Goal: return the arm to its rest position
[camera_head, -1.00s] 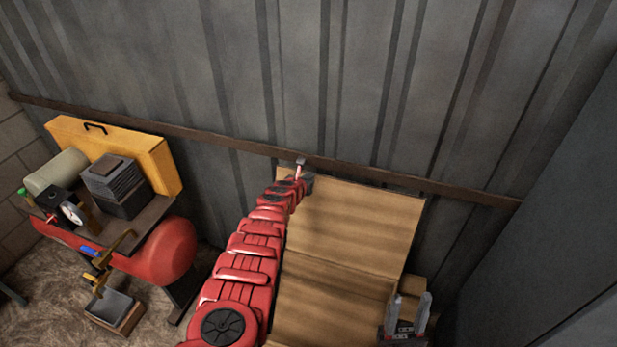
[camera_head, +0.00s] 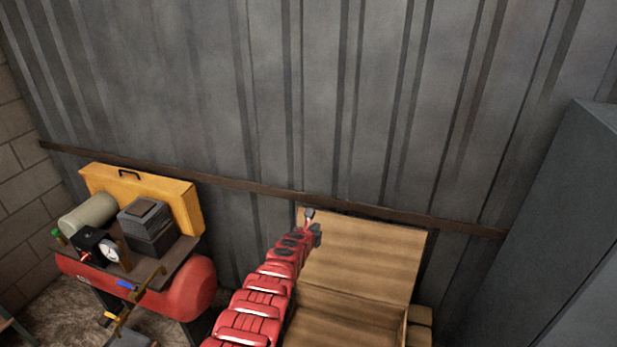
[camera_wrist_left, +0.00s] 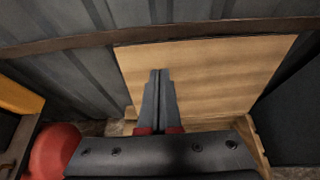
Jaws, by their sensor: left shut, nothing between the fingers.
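My left arm (camera_head: 262,300), red and segmented, reaches up from the bottom of the head view. My right gripper does not show now.
A red compressor tank (camera_head: 185,290) carries a yellow case (camera_head: 178,199) at left. A grey cabinet (camera_head: 560,210) stands at right.

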